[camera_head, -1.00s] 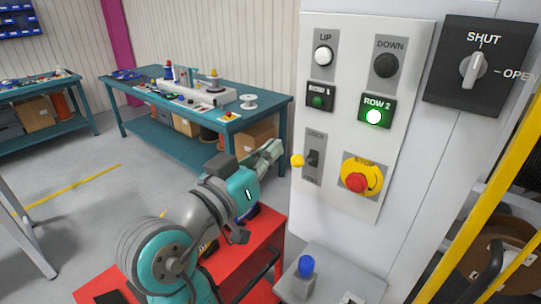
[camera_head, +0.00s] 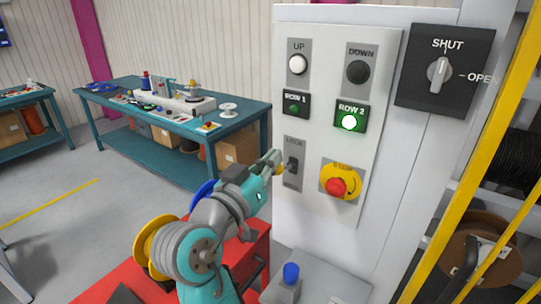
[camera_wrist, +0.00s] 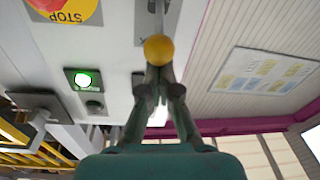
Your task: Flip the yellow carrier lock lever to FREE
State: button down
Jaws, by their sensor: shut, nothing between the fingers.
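The yellow knob (camera_head: 280,170) of the lock lever is mostly covered by my gripper in the head view, beside the grey lock plate (camera_head: 292,181) on the white panel. In the wrist view the round yellow knob (camera_wrist: 158,48) sits right at my fingertips, in front of the plate. My gripper (camera_head: 276,158) is shut and points at the lever. Its fingers (camera_wrist: 160,80) come together just behind the knob in the wrist view. They seem to touch or nearly touch it; I cannot tell which.
The red and yellow STOP button (camera_head: 338,184) is right of the lock plate. The ROW 2 lamp (camera_head: 350,118) glows green. The black switch (camera_head: 438,74) points up, towards SHUT. A red cart (camera_head: 112,282) with a yellow reel (camera_head: 150,240) stands by my arm.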

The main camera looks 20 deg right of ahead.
jog(key=shift+f, duration=0.1)
jog(key=f+t+h, duration=0.1)
jog(key=a+f+t+h, duration=0.1)
jog(key=h, duration=0.1)
jog(key=s+f+t+h, duration=0.1)
jog(key=f, duration=0.1)
jog(key=shift+a+f+n+t, duration=0.1)
jog(key=shift+a+n+t, duration=0.2)
jog(key=shift+t, duration=0.1)
dwell(0.4)
